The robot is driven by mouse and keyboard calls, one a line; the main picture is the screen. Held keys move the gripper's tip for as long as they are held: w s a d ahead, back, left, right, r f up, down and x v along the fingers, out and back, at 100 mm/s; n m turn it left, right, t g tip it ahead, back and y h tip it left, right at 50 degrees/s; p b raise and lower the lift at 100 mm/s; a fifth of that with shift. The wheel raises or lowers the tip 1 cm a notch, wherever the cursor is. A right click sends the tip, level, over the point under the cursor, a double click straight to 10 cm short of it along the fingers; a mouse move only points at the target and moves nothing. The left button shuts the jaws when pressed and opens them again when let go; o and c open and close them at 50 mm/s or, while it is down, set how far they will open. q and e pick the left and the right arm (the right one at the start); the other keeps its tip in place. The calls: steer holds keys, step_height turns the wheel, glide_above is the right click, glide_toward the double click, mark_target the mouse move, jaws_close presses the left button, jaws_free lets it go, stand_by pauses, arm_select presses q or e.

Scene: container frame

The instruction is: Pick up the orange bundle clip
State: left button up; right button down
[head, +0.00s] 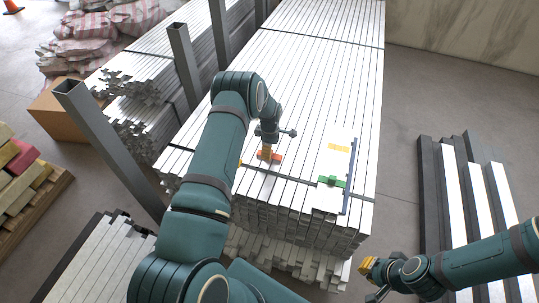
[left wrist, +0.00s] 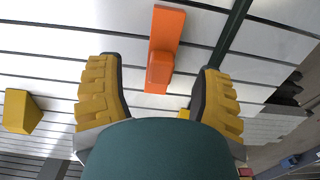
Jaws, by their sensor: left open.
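The orange bundle clip (head: 276,157) lies on top of the stack of silver metal profiles (head: 310,75), near its front end. In the left wrist view the clip (left wrist: 161,50) shows as an orange bar with a raised block, between and beyond my two yellow-padded fingers. My left gripper (left wrist: 162,95) is open and empty, just above the clip. In the head view my left gripper (head: 267,150) is mostly hidden by its own wrist. I cannot tell whether it touches the clip. My right gripper (head: 371,277) is off the stack at the lower right, its opening unclear.
A yellow block (left wrist: 20,111) shows in the left wrist view. Grey posts (head: 187,62) stand left of the stack. Bars (head: 478,180) lie on the floor right.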

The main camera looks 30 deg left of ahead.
arm_select(q)
step_height(320, 180, down, 4)
steer(key=shift+d+r+b, duration=0.1)
steer(key=shift+r+b, duration=0.05)
steer(key=shift+b, duration=0.15)
steer(key=shift+r, duration=0.1)
jaws_close()
steer(key=shift+s, duration=0.1)
